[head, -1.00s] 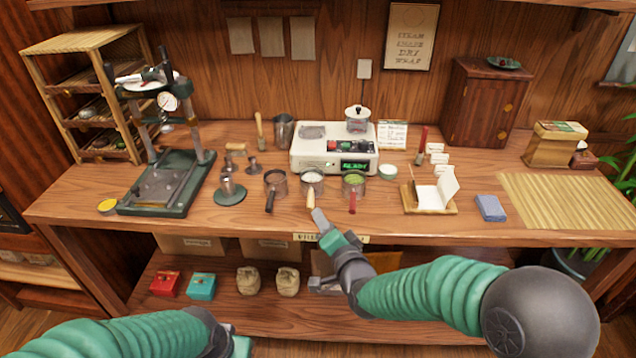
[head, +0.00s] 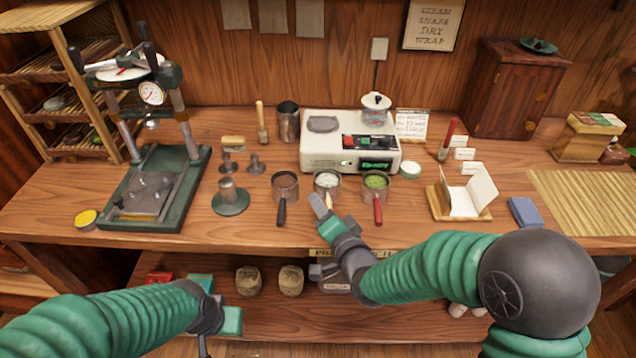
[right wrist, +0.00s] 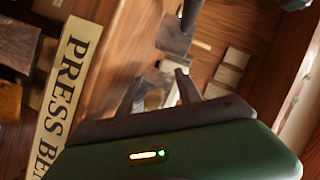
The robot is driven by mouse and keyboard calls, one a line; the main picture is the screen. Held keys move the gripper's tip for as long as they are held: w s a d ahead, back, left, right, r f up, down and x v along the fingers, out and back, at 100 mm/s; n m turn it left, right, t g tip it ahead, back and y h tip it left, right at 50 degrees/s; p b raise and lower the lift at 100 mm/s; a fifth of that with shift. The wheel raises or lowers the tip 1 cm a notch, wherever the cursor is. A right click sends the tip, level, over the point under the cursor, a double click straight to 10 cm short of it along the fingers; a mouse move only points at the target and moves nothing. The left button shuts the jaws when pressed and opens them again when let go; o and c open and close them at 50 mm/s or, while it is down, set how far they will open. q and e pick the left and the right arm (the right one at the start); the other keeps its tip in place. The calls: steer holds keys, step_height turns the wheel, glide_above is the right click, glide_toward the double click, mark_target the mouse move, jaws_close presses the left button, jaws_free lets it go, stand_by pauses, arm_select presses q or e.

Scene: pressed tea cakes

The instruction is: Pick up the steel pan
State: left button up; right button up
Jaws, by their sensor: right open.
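Three small round metal pans stand in a row on the bench in the head view. One is an empty-looking pan with a black handle (head: 285,185). The middle pan (head: 327,183) holds something white and has a pale handle, partly hidden by my gripper. The third pan (head: 375,187) holds green matter and has a red handle. I cannot tell which is meant by steel pan. My right gripper (head: 320,238) is open and empty at the bench's front edge, one finger just in front of the middle pan. My left gripper (head: 230,320) is low, below the bench top; its jaws are unclear.
A scale (head: 350,150) stands behind the pans, with a metal pitcher (head: 288,122) beside it. A green-based press (head: 150,190) stands left, a stand with paper (head: 465,195) right. A lower shelf (head: 270,312) holds packets. The right wrist view is mostly blurred, with a lettered sign (right wrist: 70,75).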

steer(key=shift+d, duration=0.6)
steer(key=shift+c, duration=1.4)
steer(key=shift+d, duration=0.4)
steer(key=c, duration=0.5)
jaws_close()
steer(key=shift+a+f, duration=0.1)
steer(key=shift+a, duration=0.35)
steer(key=shift+s+d+f, duration=0.1)
steer(key=shift+f, duration=0.05)
